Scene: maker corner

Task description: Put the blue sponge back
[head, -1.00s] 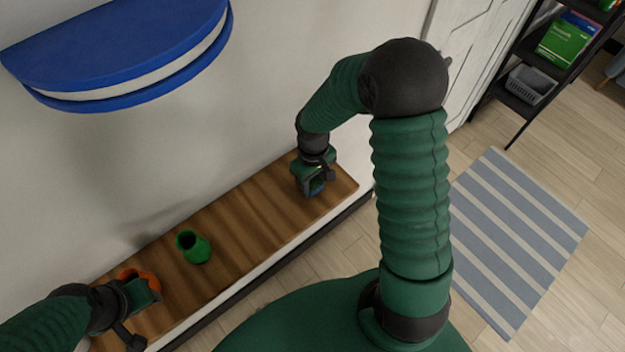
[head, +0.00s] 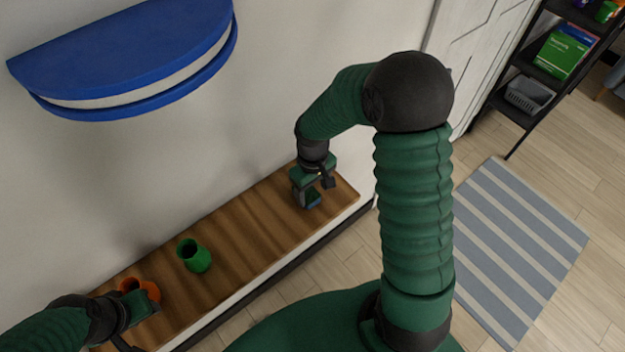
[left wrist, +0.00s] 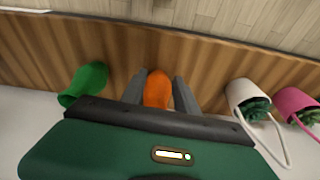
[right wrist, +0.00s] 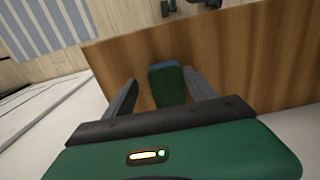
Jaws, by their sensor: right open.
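The blue sponge (right wrist: 167,82) shows in the right wrist view as a block with a dark green face and a blue edge, between my right gripper's fingers. In the head view only a bit of its blue (head: 313,202) shows under my right gripper (head: 314,194), at the right end of the wooden shelf top (head: 250,224). My right gripper is open, a finger on each side of the sponge. My left gripper (left wrist: 160,90) has its fingers close against both sides of an orange vase (left wrist: 157,88), which stands on the shelf top in the head view (head: 148,288).
A green vase (head: 194,256) stands right of the orange one. The left wrist view shows a white pot (left wrist: 247,97) and a pink pot (left wrist: 297,104) with plants. A blue-topped wall shelf (head: 120,45) hangs above. The shelf top between green vase and sponge is clear.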

